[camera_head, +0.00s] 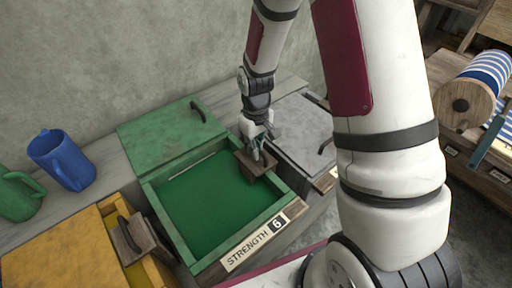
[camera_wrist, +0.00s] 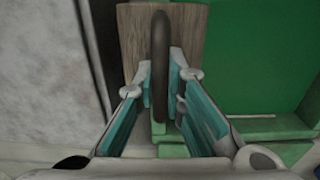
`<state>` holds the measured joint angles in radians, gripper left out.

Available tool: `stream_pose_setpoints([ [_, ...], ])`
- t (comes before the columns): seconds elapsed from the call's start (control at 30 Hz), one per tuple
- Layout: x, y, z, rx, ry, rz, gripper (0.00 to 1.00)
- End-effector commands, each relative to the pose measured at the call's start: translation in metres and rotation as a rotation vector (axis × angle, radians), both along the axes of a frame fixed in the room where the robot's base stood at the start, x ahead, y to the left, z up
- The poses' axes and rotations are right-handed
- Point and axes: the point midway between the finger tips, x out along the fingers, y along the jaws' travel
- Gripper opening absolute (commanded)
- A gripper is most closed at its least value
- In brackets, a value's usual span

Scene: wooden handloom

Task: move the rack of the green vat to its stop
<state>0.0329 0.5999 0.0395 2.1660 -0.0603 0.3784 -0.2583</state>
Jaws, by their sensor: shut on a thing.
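The green vat (camera_head: 158,205) stands open in the head view, with green liquid inside and a "STRENGTH 6" label on its front. Its wooden rack (camera_head: 250,174) is at the vat's right side, toward the back. My gripper (camera_head: 258,150) is over the rack. In the wrist view my gripper (camera_wrist: 164,95) is shut on the rack's dark upright handle (camera_wrist: 160,60), one teal-padded finger on each side. The rack's wooden block (camera_wrist: 190,30) shows behind the handle. The rack's lower part is hidden in the head view.
The green lid (camera_head: 165,135) lies behind the vat. A grey vat lid (camera_head: 300,130) is to the right, and a yellow vat (camera_head: 70,250) with its own rack (camera_head: 135,240) to the left. Blue (camera_head: 62,160) and green (camera_head: 18,196) jugs stand at the far left.

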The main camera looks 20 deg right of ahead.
Motion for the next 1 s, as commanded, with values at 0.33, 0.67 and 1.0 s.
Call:
stream_pose_setpoints([
  [0.33,0.0,0.0,0.036,0.0,-0.004,0.0,0.0],
  [0.67,0.0,0.0,0.065,0.0,-0.004,0.0,0.0],
  [1.0,0.0,0.0,0.096,0.0,-0.004,0.0,0.0],
])
